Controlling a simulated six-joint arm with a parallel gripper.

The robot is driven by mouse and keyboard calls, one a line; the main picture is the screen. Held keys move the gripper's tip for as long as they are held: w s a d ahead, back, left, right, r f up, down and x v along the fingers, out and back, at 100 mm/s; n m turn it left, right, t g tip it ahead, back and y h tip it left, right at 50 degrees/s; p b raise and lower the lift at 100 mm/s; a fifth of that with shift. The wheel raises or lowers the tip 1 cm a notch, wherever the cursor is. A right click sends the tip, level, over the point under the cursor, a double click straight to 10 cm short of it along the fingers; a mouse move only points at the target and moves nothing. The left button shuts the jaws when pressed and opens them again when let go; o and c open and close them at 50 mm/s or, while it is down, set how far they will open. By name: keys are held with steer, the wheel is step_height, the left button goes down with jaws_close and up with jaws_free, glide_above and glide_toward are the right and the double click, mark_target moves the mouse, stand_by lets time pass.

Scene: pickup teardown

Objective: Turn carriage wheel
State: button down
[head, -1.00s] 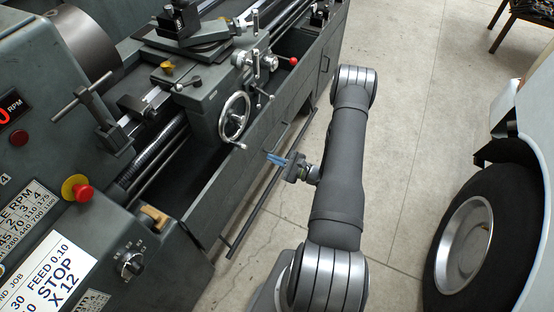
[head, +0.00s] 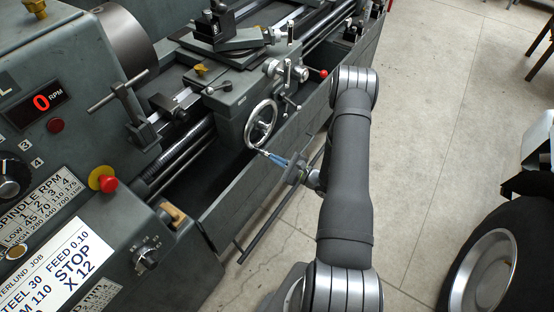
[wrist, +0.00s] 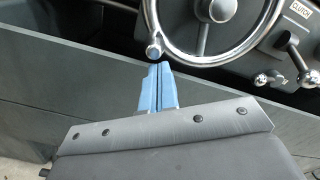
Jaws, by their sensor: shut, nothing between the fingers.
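The carriage wheel (head: 261,124) is a silver spoked handwheel on the front of the lathe carriage (head: 236,98). In the wrist view the wheel (wrist: 203,55) fills the upper right, and its small round handle (wrist: 153,50) sits at the lower left of the rim. My gripper (head: 272,155) is just below the wheel's lower edge in the head view. In the wrist view its blue fingers (wrist: 157,70) are closed together with nothing between them. The tips are just below the handle. Whether they touch it I cannot tell.
A red-knobbed lever (head: 323,73) and smaller levers (wrist: 269,78) stand right of the wheel. The headstock with a red stop button (head: 108,184) is at left. A long rod (head: 268,230) runs below. Floor at right is open up to a vehicle tyre (head: 484,262).

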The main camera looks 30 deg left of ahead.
steer(key=shift+s, duration=0.1)
steer(key=shift+s+r+m, duration=0.15)
steer(key=shift+r+m, duration=0.05)
steer(key=shift+m, duration=0.2)
steer(key=shift+s, duration=0.1)
steer(key=s+r+m, duration=0.1)
steer(key=r+m, duration=0.1)
steer(key=m, duration=0.1)
steer(key=s+r+m, duration=0.1)
steer(key=r+m, duration=0.1)
steer(key=m, duration=0.1)
steer(key=s+r+m, duration=0.1)
steer(key=r+m, duration=0.1)
steer(key=m, duration=0.1)
steer(key=shift+s+r, duration=0.2)
steer(key=shift+s, duration=0.1)
steer(key=shift+r, duration=0.35)
steer(key=shift+r, duration=0.1)
stand_by(0.4)
